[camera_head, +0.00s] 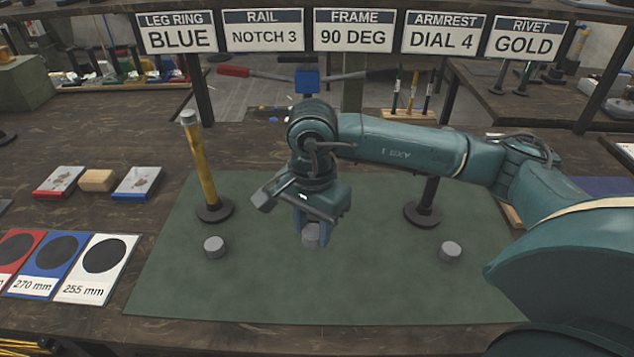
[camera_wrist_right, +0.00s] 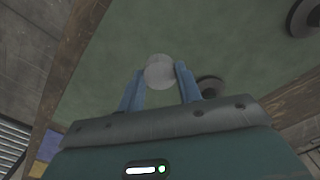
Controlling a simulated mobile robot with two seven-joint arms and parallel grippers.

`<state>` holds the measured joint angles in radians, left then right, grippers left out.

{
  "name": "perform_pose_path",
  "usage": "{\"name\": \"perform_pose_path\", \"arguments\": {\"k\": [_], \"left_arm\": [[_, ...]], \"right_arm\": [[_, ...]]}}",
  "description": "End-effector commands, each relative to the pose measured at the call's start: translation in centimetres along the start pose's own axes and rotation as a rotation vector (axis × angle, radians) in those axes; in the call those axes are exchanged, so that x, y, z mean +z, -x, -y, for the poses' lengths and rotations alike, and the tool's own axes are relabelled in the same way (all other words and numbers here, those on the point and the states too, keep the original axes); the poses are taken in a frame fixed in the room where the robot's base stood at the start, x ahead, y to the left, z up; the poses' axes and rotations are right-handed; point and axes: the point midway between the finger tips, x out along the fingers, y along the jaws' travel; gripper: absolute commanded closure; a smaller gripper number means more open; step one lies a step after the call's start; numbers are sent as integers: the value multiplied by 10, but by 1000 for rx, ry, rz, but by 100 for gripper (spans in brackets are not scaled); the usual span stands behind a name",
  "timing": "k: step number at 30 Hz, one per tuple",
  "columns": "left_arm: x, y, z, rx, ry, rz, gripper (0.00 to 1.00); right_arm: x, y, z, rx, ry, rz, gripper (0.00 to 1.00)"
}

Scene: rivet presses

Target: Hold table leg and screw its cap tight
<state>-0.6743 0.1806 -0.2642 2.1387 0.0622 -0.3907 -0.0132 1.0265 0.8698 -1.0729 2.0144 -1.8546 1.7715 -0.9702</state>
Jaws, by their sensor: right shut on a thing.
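My right gripper (camera_head: 311,230) points down over the green mat and is shut on a grey round cap (camera_head: 311,240). In the right wrist view the cap (camera_wrist_right: 160,71) sits between the blue fingertips of the same gripper (camera_wrist_right: 161,78). Whether it still touches the mat is unclear. A yellow table leg (camera_head: 203,170) stands slightly tilted in a dark round base, with a grey top end. A dark post (camera_head: 428,195) stands in another round base at right, its upper part hidden by my arm. My left gripper is not in view.
Two more grey caps lie on the mat (camera_head: 330,295), one at left (camera_head: 214,247) and one at right (camera_head: 450,251). Cards with black discs (camera_head: 100,257) lie at left. Signs hang at the back, including "LEG RING BLUE" (camera_head: 177,32). The mat's front is clear.

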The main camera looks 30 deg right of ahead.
Motion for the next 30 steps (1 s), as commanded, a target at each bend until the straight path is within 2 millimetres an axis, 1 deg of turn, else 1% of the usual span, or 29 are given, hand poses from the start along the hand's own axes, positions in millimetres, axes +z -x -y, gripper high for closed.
{"name": "perform_pose_path", "arguments": {"k": [1, 3, 6, 9, 12, 15, 18, 30], "left_arm": [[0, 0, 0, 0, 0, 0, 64], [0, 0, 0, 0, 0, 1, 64], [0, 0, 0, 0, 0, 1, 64], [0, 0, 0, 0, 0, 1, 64], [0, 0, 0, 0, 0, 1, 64], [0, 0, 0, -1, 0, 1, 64], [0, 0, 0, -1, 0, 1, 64], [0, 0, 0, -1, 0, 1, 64]], "right_arm": [[3, 0, 0, -1, 132, 0, 86], [7, 0, -1, -1, 330, 0, 86], [11, 0, -1, -1, 593, 0, 86], [15, 0, -2, -1, 814, -1, 86], [18, 0, -2, -1, 980, -1, 86], [19, 0, -3, -1, 1084, -1, 86], [20, 0, -3, -1, 1134, -1, 86], [20, 0, -3, -1, 1144, -1, 86]]}}
